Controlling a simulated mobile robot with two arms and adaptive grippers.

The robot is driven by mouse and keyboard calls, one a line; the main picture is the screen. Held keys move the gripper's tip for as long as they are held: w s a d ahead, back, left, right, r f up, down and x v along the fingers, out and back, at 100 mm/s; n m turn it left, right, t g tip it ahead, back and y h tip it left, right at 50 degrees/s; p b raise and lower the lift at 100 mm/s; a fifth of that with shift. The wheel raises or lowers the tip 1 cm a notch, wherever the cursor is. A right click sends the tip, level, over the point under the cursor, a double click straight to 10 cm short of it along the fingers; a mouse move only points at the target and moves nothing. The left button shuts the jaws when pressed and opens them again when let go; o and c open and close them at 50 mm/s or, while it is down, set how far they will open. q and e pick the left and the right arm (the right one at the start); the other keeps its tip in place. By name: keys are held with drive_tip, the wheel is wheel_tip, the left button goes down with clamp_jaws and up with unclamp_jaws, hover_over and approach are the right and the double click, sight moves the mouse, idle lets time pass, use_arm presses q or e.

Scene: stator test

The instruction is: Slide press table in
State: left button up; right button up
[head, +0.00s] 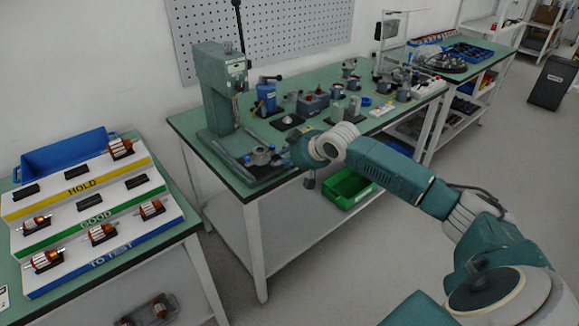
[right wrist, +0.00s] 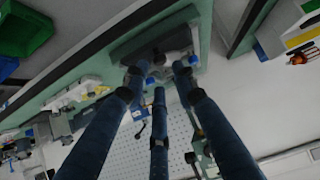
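The green press (head: 220,88) stands at the left end of the middle bench. Its press table (head: 262,174), a dark plate with a metal fixture (head: 260,156) on it, sits at the bench's front edge, out in front of the press column. My right gripper (head: 298,153) is just right of the fixture, mostly hidden by its own wrist. In the right wrist view its three dark blue fingers (right wrist: 157,82) are spread, with their tips close to the grey press table (right wrist: 125,48). Contact cannot be told. My left gripper is in neither view.
The sorting rack (head: 82,205) with motor rotors is on the left bench. A green bin (head: 347,188) is below the bench top. The floor in front is clear.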

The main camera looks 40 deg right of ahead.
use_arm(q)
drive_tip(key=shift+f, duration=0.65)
use_arm(e)
drive_tip(key=shift+w+f, duration=0.35)
drive_tip(key=shift+w, duration=0.15)
drive_tip(key=shift+a, duration=0.1)
use_arm(q)
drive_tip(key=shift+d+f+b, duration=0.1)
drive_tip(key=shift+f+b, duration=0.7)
drive_tip(key=shift+b, duration=0.25)
use_arm(e)
drive_tip(key=shift+x, duration=2.4)
drive_tip(key=c, duration=0.5)
